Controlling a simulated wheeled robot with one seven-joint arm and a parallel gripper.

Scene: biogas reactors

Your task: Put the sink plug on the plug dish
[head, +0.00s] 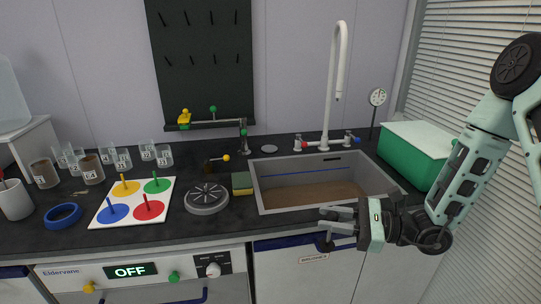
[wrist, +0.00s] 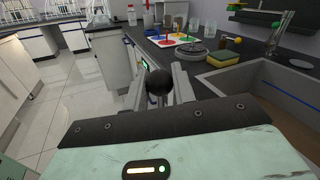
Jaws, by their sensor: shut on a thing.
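My gripper (head: 328,220) is in front of the sink's front right part, near the counter edge. In the wrist view, its fingers (wrist: 158,92) are closed on a dark round thing, seemingly the sink plug (wrist: 158,82). A small, flat grey disc, likely the plug dish (head: 269,149), lies on the counter behind the sink's left corner. It looks empty. My gripper is in front and to the right of it, well apart.
The sink (head: 262,202) with brownish bottom lies between gripper and disc. The tall white tap (head: 333,90) rises behind it. A sponge (head: 242,184), a round grey device (head: 207,198) and a peg board (head: 133,218) are left. A green box (head: 413,160) stands right.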

